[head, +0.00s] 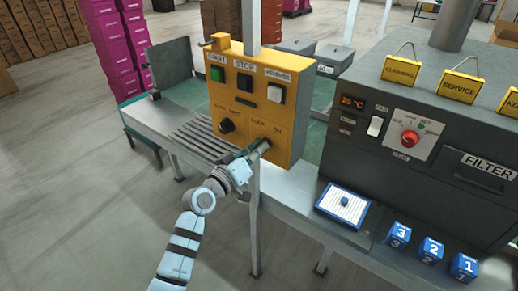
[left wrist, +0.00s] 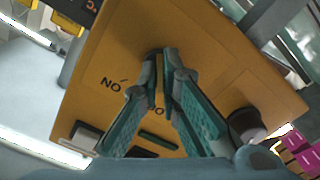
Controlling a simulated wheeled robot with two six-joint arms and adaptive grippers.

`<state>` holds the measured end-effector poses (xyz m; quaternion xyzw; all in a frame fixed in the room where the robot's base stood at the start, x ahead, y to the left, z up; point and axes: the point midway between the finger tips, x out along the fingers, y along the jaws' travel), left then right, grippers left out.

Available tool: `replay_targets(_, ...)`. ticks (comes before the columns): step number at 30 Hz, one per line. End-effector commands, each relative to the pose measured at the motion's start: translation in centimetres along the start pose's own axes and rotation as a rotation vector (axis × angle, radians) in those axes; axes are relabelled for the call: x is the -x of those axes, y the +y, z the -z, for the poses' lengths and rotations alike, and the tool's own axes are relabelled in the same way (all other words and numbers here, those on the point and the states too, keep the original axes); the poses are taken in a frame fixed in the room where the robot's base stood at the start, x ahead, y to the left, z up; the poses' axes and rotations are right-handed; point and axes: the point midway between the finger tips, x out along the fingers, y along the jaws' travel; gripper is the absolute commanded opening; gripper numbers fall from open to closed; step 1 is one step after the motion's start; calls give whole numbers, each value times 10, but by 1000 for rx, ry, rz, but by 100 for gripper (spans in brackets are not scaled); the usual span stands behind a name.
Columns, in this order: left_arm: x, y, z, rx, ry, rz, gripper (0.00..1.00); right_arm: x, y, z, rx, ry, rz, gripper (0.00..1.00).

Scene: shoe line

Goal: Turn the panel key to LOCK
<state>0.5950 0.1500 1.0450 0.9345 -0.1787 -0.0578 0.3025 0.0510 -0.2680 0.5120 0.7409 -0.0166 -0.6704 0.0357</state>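The yellow control panel (head: 228,95) stands on a post at the line, with LOCK and ON printed on its lower right face. My left gripper (head: 264,146) reaches up to that spot from below. In the left wrist view, the green fingers of this gripper (left wrist: 160,62) come together at their tips on the panel key (left wrist: 152,53), a small dark piece mostly hidden between them. The ON mark is beside the fingers and the LOCK mark is partly covered by them. Which mark the key points to cannot be told. My right gripper is not in view.
The panel also carries a green button (head: 217,74), a black button (head: 244,82), a white button (head: 275,94) and a black knob (head: 226,126). A grey machine (head: 440,120) with a red dial stands to the right. Blue numbered blocks (head: 431,250) sit at the front right.

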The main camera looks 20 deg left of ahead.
Motion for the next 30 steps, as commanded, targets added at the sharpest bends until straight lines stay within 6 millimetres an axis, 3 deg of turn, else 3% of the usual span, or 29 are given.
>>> replay_targets(1, 0, 0, -1, 2, -2, 1, 8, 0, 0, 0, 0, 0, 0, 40)
replay_targets(4, 0, 0, -1, 2, -2, 1, 24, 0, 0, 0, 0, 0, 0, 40)
replay_targets(15, 6, -1, -1, -1, -2, 2, 25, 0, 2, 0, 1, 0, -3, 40)
replay_targets(17, 15, -1, -1, -1, -2, 1, 25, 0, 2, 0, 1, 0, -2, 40)
replay_targets(27, 103, -1, -1, -4, -5, 1, 25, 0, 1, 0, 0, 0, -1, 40)
replay_targets(30, 116, -1, -1, -1, -4, 2, 25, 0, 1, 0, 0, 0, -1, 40)
